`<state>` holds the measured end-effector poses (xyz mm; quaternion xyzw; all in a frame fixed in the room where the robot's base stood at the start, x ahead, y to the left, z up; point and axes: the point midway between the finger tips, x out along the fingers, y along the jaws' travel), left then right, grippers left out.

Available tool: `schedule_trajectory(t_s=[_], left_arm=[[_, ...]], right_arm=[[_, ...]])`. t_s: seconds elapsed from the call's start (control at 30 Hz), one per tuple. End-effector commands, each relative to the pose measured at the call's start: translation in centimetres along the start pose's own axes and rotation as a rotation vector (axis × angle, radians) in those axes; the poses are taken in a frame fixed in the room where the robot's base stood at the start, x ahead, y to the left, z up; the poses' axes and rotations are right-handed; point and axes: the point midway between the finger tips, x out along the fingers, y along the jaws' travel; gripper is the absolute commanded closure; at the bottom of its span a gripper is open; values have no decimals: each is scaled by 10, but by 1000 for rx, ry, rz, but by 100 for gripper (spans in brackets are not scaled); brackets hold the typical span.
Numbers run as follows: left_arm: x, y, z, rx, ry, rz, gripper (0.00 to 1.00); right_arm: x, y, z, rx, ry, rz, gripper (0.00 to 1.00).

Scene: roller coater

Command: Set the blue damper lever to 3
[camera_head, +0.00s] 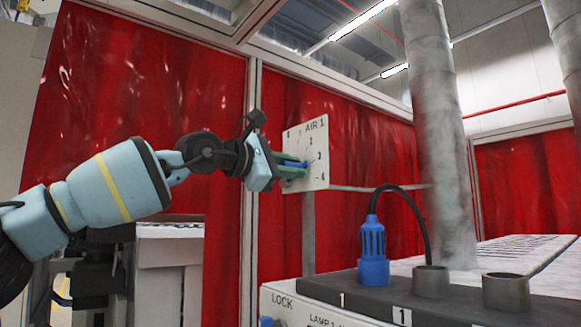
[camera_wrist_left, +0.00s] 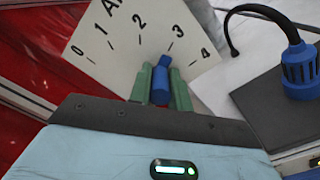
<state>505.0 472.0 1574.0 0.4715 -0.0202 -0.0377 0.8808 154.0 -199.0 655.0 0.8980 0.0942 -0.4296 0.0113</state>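The blue damper lever (camera_wrist_left: 160,84) stands on a white dial plate marked AIR 1 (camera_wrist_left: 105,68), with marks from 0 to 4. In the left wrist view its far end lies close to the mark for 3, to the right of the mark for 2. My left gripper (camera_wrist_left: 161,88) has its green fingers on both sides of the lever, with almost no gap, and looks shut on it. In the head view the left gripper (camera_head: 291,166) reaches the plate (camera_head: 316,140) from the left, and the lever (camera_head: 295,164) is partly hidden between the fingers. My right gripper is not in view.
A blue lamp-like fitting (camera_head: 373,255) with a black cable stands in a dark holder bar (camera_head: 330,287), right of and below the plate. A grey vertical duct (camera_head: 440,130) rises behind. Red curtains hang behind the plate.

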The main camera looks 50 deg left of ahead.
Motion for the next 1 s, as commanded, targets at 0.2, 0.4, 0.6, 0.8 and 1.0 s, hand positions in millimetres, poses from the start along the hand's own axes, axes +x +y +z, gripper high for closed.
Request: schedule_trajectory(t_s=[0.2,0.4,0.6,0.8,1.0], left_arm=[[0,0,0,-1,1,0,59],[0,0,0,-1,0,0,59],[-7,0,0,-1,0,1,59],[-28,-1,-1,-3,-2,1,59],[-54,-1,-1,-1,-1,0,59]], right_arm=[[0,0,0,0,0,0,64],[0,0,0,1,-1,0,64],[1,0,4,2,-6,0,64],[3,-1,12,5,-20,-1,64],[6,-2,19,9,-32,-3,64]])
